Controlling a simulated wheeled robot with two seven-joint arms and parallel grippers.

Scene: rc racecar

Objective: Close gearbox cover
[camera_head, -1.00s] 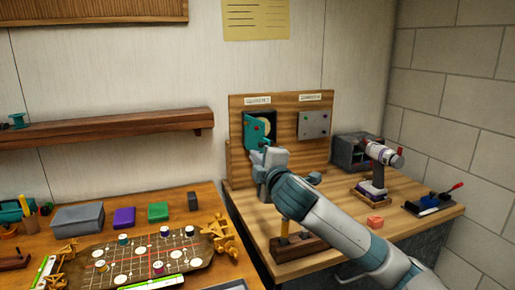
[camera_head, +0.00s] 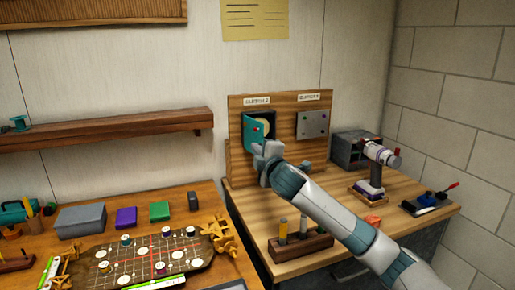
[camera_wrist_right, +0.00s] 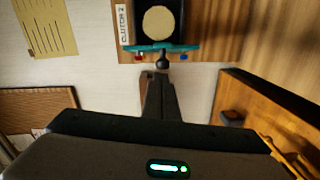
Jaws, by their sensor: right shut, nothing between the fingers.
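The teal gearbox cover (camera_head: 252,133) hangs open on the left opening of the upright wooden board (camera_head: 282,152). A dark recess with a cream disc (camera_head: 263,124) shows beside it. In the right wrist view the cover (camera_wrist_right: 180,46) appears nearly edge-on below the recess with its cream disc (camera_wrist_right: 158,22), and a dark round knob (camera_wrist_right: 162,62) sticks out from it. My right gripper (camera_head: 259,152) is shut and empty at the cover's lower edge. In the wrist view its fingers (camera_wrist_right: 160,82) point at the knob; whether they touch is unclear. My left gripper is out of view.
A grey plate (camera_head: 313,124) covers the board's right side. A block with cylinders (camera_head: 300,246), a purple-based tool (camera_head: 375,170) and a grey box (camera_head: 350,147) stand on the workbench. A left table carries a game board (camera_head: 150,258) and small boxes.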

